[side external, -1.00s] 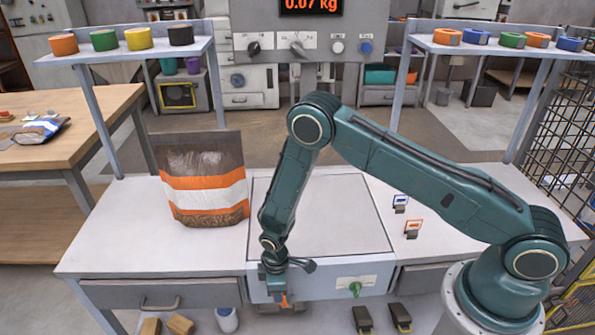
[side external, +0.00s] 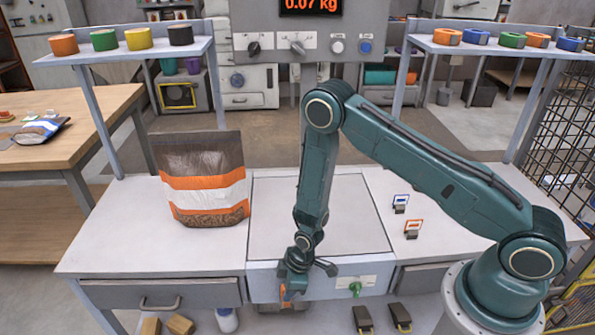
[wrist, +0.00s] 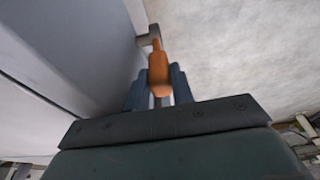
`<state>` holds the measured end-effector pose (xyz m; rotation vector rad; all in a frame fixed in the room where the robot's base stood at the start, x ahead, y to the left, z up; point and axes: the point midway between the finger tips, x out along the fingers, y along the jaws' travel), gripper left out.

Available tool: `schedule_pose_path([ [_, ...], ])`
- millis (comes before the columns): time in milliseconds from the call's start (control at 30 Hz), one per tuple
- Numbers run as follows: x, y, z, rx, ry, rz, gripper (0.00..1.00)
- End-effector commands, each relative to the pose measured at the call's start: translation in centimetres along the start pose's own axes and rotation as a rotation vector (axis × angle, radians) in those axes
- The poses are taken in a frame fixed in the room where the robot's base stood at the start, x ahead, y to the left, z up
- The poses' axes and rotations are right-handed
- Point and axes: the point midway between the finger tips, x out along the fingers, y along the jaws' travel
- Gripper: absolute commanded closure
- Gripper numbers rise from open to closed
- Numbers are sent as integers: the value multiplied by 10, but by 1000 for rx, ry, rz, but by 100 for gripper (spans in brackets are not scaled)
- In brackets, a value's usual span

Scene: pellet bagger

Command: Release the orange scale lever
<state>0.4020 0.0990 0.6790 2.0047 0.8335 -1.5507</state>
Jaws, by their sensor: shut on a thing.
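The orange scale lever (wrist: 158,72) sits between the two blue-grey fingers of my gripper (wrist: 160,88) in the wrist view. My gripper is shut on it. A bit of the orange lever (side external: 283,292) shows beside the fingers there. The rest of it is hidden by the gripper.
A pellet bag (side external: 203,190) with orange and white bands stands on the bench left of the scale. Two small tags (side external: 412,229) stand right of the scale plate. The display (side external: 311,5) reads 0.07 kg. Pedals (side external: 363,319) lie below the bench.

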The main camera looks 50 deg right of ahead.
Motion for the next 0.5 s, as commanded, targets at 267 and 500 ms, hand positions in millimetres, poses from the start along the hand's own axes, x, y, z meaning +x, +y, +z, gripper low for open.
schedule_pose_path([
  [267,0,0,1,2,13,1,100],
  [500,0,0,1,2,13,1,67],
])
